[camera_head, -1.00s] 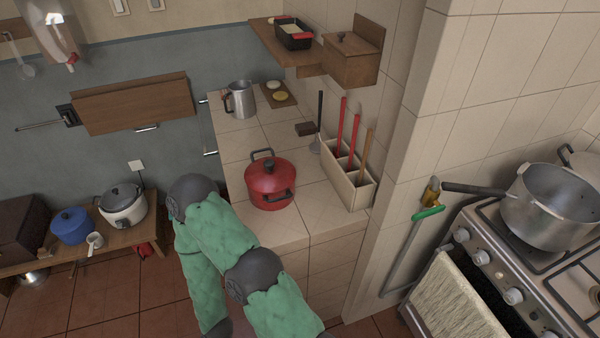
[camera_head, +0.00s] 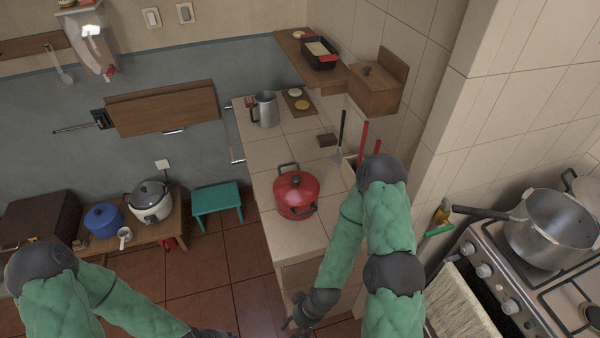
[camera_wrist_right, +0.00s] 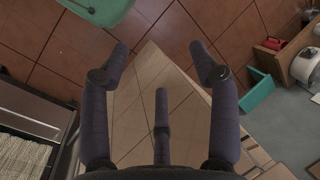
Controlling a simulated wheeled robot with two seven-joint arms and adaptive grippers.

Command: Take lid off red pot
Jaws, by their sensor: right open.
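The red pot (camera_head: 296,208) stands upright on the tiled counter, with two dark side handles. Its red lid (camera_head: 290,187) with a dark knob sits on top of it. My right gripper (camera_head: 298,322) is below and in front of the pot, beside the counter's near end and apart from the pot. The right wrist view shows its fingers (camera_wrist_right: 160,62) spread and empty above the floor and the counter's edge; the pot does not show there. My left gripper (camera_head: 222,334) is at the bottom edge, partly cut off, away from the pot.
A metal jug (camera_head: 265,109) and a small board (camera_head: 299,103) stand farther back on the counter (camera_head: 262,150). A utensil holder (camera_head: 349,170) is to the pot's right, partly hidden by my right arm. A teal stool (camera_head: 216,198) stands left of the counter. A stove (camera_head: 500,262) is at right.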

